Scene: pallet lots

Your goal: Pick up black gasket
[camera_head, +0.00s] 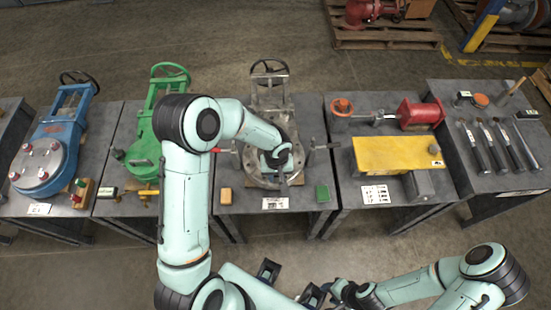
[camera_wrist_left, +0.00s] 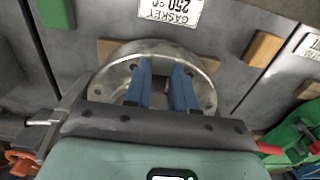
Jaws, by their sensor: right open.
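My left gripper (camera_head: 281,176) reaches down over the grey metal valve (camera_head: 252,160) on the middle table. In the left wrist view its two blue fingers (camera_wrist_left: 165,75) stand apart above the round metal flange (camera_wrist_left: 125,60), with nothing clearly held between them. A label (camera_wrist_left: 172,10) reading "GASKET 250" lies on the table in front of the flange. I cannot clearly make out a black gasket; the arm and fingers cover part of the flange. My right gripper (camera_head: 318,292) is open, low in front of the tables, away from the valve.
A green block (camera_head: 322,193) and an orange block (camera_head: 225,196) lie at the middle table's front. A green valve (camera_head: 145,155) and a blue valve (camera_head: 50,150) stand left. A yellow block (camera_head: 395,155) and several tools (camera_head: 490,145) lie right. Open floor lies in front.

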